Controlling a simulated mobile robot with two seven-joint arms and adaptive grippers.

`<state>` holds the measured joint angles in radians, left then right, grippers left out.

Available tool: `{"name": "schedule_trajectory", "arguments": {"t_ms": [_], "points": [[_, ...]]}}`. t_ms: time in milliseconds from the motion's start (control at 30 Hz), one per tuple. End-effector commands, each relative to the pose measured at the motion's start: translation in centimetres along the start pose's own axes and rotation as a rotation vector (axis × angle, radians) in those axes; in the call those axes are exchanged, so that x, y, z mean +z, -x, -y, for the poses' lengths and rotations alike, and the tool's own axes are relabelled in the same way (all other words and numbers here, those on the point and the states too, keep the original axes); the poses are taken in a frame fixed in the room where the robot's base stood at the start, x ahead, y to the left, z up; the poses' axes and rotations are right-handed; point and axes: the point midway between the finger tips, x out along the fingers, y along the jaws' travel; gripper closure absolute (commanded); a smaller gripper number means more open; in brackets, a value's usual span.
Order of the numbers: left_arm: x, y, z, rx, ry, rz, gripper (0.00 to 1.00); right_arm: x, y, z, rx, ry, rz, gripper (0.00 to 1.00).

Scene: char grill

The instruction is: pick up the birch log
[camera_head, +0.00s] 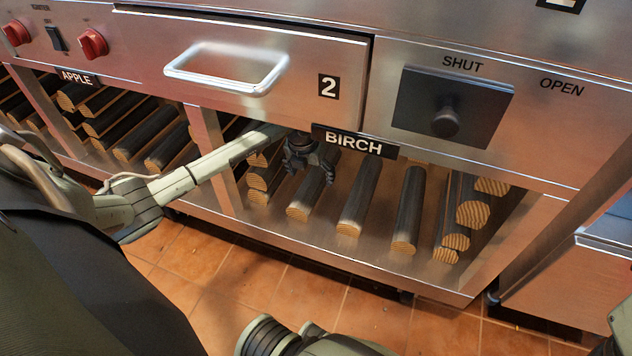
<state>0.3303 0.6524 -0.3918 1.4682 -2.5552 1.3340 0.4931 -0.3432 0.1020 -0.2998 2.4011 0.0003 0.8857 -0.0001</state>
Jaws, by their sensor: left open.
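Birch logs lie in the open bay under the BIRCH label (353,141), dark bark along their sides and pale cut ends facing out. Single logs lie apart on the bay floor: a left one (307,200), a middle one (359,197) and a right one (408,212). More are stacked at the bay's left side (259,182) and right side (462,222). My left gripper (311,168) is open and empty at the bay's upper front, over the rear part of the left single log. It hides some of that log; I cannot tell whether they touch. My right gripper is out of view.
Drawer 2 (200,95) with its bar handle (228,78) is closed above the bay. A SHUT/OPEN knob (446,122) is to its right. A metal post (214,150) divides this bay from the APPLE bay's logs (125,125). Tiled floor (300,290) lies in front.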

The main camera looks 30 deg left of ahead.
Motion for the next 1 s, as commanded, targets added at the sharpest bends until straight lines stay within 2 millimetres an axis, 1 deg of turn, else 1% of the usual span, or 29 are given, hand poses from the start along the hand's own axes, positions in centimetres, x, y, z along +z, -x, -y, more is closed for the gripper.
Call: {"name": "schedule_trajectory", "arguments": {"t_ms": [267,300,400,533,633,833,867,1000], "points": [[2.1,-0.8,0.1,-0.002,0.002,0.001,0.22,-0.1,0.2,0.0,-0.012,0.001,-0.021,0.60],[1.8,-1.8,0.1,-0.001,0.002,-0.004,0.22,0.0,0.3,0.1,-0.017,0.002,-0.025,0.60],[1.7,-3.5,0.1,-0.001,0.002,-0.003,0.22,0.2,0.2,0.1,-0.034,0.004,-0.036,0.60],[1.8,-5.1,0.0,-0.001,0.001,-0.001,0.22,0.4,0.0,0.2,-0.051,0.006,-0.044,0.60],[1.9,-5.5,0.0,0.000,0.001,-0.001,0.22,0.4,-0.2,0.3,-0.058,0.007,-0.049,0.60],[1.9,-5.5,0.0,0.000,0.000,0.000,0.22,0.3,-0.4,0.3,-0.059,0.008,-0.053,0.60],[1.9,-5.5,0.0,0.000,0.000,0.000,0.23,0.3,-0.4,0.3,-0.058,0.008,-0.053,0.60],[1.9,-5.5,0.0,0.000,0.000,0.000,0.40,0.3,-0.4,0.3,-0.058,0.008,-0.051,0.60]]}}
